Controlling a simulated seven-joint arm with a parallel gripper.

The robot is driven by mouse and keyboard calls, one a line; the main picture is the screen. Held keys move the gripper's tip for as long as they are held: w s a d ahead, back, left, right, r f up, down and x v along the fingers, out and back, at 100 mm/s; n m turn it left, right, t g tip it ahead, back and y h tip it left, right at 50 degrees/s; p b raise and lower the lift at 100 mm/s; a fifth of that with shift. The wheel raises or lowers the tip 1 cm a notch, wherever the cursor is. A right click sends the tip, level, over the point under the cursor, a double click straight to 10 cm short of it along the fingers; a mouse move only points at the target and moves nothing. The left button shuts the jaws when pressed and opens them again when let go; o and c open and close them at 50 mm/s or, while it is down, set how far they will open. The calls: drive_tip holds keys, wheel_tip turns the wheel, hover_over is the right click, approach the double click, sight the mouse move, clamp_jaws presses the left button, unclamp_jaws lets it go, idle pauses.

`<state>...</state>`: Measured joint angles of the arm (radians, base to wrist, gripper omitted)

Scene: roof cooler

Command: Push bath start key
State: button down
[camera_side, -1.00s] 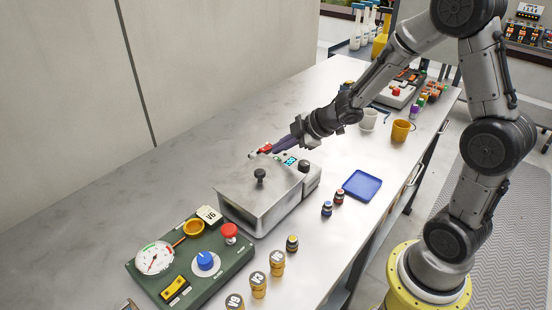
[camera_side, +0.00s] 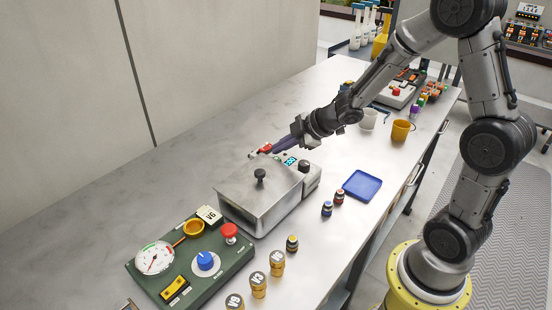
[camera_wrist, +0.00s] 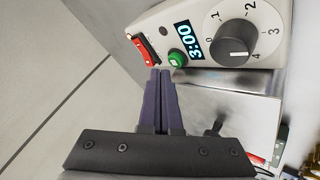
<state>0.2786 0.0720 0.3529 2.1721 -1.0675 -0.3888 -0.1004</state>
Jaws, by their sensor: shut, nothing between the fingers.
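The bath is a metal box with a lid (camera_side: 255,190) and a pale control panel (camera_wrist: 205,62). The panel carries a round green key (camera_wrist: 176,58), a lit display reading 3:00 (camera_wrist: 190,40), a red rocker switch (camera_wrist: 143,49) and a grey dial knob (camera_wrist: 233,52). My gripper (camera_wrist: 160,71) is shut, its purple fingers side by side and empty. In the wrist view the fingertips show right below and left of the green key; I cannot tell whether they touch it. In the side view my gripper (camera_side: 274,151) hangs over the far part of the panel.
The lid's black knob (camera_side: 260,175) stands up near my gripper. A green instrument panel (camera_side: 190,260), a blue tray (camera_side: 362,185), small bottles (camera_side: 333,203) and an orange mug (camera_side: 401,130) share the bench. The bench left of the bath is clear.

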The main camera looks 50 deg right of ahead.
drive_tip(key=shift+f, duration=0.15)
idle(0.5)
drive_tip(key=shift+f, duration=0.25)
drive_tip(key=shift+f, duration=0.45)
idle(0.9)
drive_tip(key=shift+r, duration=0.85)
drive_tip(key=shift+r, duration=0.1)
drive_tip(key=shift+r, duration=2.4)
